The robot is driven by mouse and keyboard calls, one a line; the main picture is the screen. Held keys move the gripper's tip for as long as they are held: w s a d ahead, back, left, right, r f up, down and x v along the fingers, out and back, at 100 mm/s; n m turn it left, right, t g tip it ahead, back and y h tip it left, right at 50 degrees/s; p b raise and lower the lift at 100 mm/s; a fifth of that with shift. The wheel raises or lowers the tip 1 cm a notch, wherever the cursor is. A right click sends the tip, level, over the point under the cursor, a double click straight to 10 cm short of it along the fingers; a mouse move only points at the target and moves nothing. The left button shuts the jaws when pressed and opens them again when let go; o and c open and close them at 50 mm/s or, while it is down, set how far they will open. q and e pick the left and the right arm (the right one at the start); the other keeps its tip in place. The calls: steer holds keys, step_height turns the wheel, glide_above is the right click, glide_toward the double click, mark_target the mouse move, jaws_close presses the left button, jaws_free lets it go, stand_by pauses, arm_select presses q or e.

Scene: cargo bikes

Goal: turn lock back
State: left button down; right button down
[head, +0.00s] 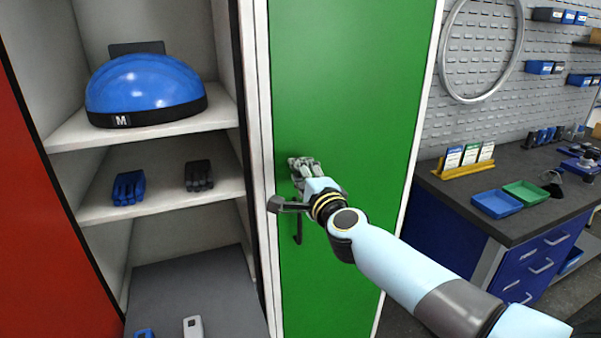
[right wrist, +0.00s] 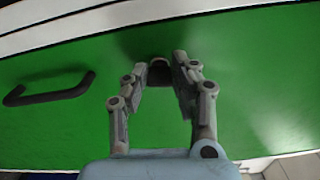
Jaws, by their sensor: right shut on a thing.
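A green locker door (head: 350,90) stands closed in the middle of the head view. My right gripper (head: 301,165) is at the left part of this door. In the right wrist view the fingers of my right gripper (right wrist: 166,68) are closed around a small dark lock knob (right wrist: 159,73) on the green door. The fingers hide part of the knob, and I cannot tell which way it is turned. A black door handle (head: 298,226) is just below the gripper; it also shows at the left in the right wrist view (right wrist: 50,90). My left gripper is not in view.
Left of the green door is an open compartment with a blue helmet (head: 146,88), blue gloves (head: 129,188) and dark gloves (head: 199,176). A red door (head: 40,240) is at the far left. A workbench (head: 520,225) with blue and green trays stands at right.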

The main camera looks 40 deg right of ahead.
steer(key=shift+n, duration=0.6)
steer(key=c, duration=1.1)
jaws_free()
steer(key=v, duration=1.2)
steer(key=shift+f, duration=0.1)
